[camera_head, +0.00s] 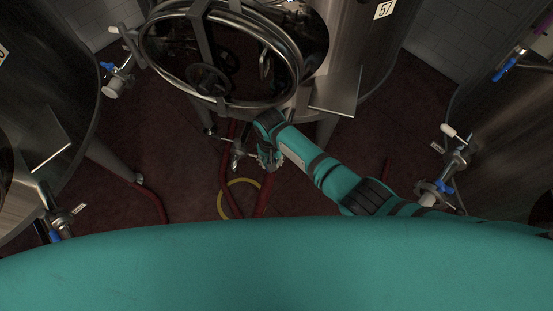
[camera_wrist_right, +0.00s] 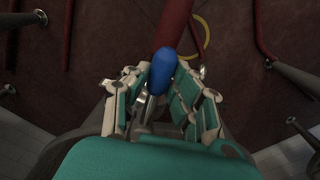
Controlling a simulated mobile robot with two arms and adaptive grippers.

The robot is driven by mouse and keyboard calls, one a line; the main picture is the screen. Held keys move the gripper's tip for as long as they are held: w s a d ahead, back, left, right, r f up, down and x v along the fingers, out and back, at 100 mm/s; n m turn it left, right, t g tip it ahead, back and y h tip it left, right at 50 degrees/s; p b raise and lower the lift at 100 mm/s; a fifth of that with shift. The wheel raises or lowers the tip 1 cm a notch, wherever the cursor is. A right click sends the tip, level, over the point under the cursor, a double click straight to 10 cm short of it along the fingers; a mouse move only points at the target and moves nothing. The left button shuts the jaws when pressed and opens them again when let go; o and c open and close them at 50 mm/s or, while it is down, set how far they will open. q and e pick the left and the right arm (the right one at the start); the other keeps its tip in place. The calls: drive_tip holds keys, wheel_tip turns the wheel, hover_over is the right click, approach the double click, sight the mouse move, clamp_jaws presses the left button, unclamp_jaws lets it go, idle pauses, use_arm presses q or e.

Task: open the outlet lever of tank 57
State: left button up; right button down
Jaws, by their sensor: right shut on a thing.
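Tank 57 (camera_head: 345,50), with its number plate at the top, stands at the upper middle of the head view. My right arm reaches in below its open round hatch, and my right gripper (camera_head: 262,160) is low at the front of the tank. In the right wrist view, the right gripper (camera_wrist_right: 160,92) is shut on the blue outlet lever (camera_wrist_right: 163,68). The lever's blue end sticks out between the fingers. The valve body under the lever is mostly hidden by the fingers. My left gripper is not in view.
A red hose (camera_wrist_right: 172,25) runs away from the outlet, with a yellow ring (camera_head: 222,205) on the dark red floor beside it. Other tanks with blue valve levers stand at left (camera_head: 40,100) and right (camera_head: 510,130). The open hatch (camera_head: 222,55) hangs above my gripper.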

drive_tip(key=shift+w+a+r, duration=0.1)
drive_tip(key=shift+w+a, duration=0.05)
drive_tip(key=shift+a, duration=0.15)
drive_tip(key=c, duration=1.1)
unclamp_jaws()
wheel_tip(320, 180, up, 12)
drive_tip(key=shift+f, duration=0.1)
